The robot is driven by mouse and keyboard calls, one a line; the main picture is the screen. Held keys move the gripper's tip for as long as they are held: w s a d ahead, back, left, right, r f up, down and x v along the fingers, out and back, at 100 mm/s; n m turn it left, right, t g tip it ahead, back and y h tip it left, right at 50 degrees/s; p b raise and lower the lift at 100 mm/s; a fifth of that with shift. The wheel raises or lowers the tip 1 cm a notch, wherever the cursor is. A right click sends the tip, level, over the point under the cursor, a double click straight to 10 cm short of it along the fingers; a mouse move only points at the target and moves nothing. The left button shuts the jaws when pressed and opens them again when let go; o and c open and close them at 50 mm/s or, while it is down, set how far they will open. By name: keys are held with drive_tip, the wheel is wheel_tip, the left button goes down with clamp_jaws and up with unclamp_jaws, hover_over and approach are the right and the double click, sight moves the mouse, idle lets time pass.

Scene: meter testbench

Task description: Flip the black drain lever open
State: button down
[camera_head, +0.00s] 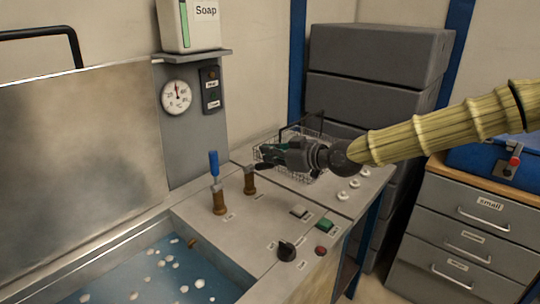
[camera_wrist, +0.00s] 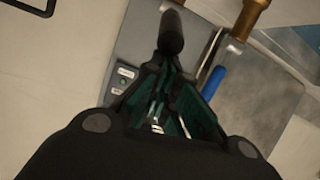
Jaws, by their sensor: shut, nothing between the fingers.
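The black drain lever (camera_head: 262,166) sits on a brass valve post (camera_head: 250,183) on the bench top, its handle lying over to the right rather than upright. In the wrist view the black handle (camera_wrist: 171,35) lies just beyond my fingertips, beside the brass fitting. My gripper (camera_head: 262,153) is shut and empty, coming in from the right, close by the black handle. I cannot tell whether the fingertips touch it. The gripper also shows in the wrist view (camera_wrist: 168,68). The handle is partly hidden by the gripper in the head view.
A blue-handled lever (camera_head: 214,165) stands upright on a brass post to the left; it also shows in the wrist view (camera_wrist: 212,83). A water basin (camera_head: 160,275) lies in front. A wire basket (camera_head: 312,165) is behind my gripper. A black knob (camera_head: 286,251) and buttons are nearer.

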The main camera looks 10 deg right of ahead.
drive_tip(key=shift+s+d+f, duration=0.1)
drive_tip(key=shift+s+f, duration=0.05)
drive_tip(key=shift+f, duration=0.35)
drive_tip(key=shift+r, duration=0.1)
wheel_tip(320, 180, up, 4)
drive_tip(key=w+a+p, duration=0.1)
drive_tip(key=a+p, duration=0.1)
drive_tip(key=b+v, duration=0.1)
drive_tip(key=v, duration=0.9)
drive_tip(key=shift+f+b, duration=0.35)
drive_tip(key=shift+b, duration=0.05)
drive_tip(key=shift+d, duration=0.15)
